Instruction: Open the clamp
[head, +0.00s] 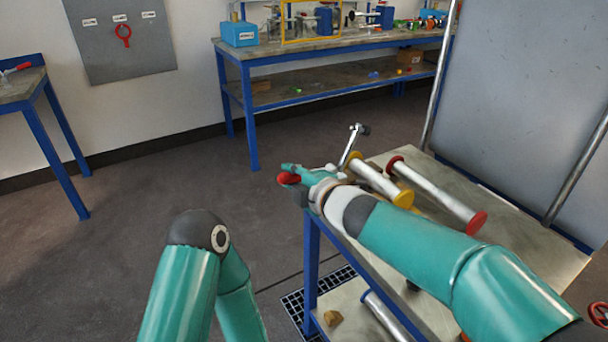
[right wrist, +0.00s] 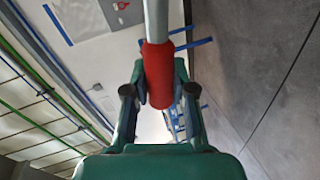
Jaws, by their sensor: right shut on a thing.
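My right gripper (head: 291,176) is at the near left corner of the cart, its arm coming in from the right. In the right wrist view its two fingers (right wrist: 161,92) are shut on a red handle (right wrist: 157,68) with a pale grey rod (right wrist: 157,20) running up from it. The red handle (head: 287,179) also shows at the gripper's tip in the head view. A metal lever (head: 351,146) with a dark end stands tilted just beyond the gripper. The clamp body cannot be made out behind my right arm. My left gripper is out of view.
On the cart (head: 535,255) lie a yellow-ended vessel (head: 375,178) and a red-ended vessel (head: 436,188). A grey panel (head: 530,90) rises behind them. A blue-framed bench (head: 330,95) stands at the back. The floor left of the cart is clear.

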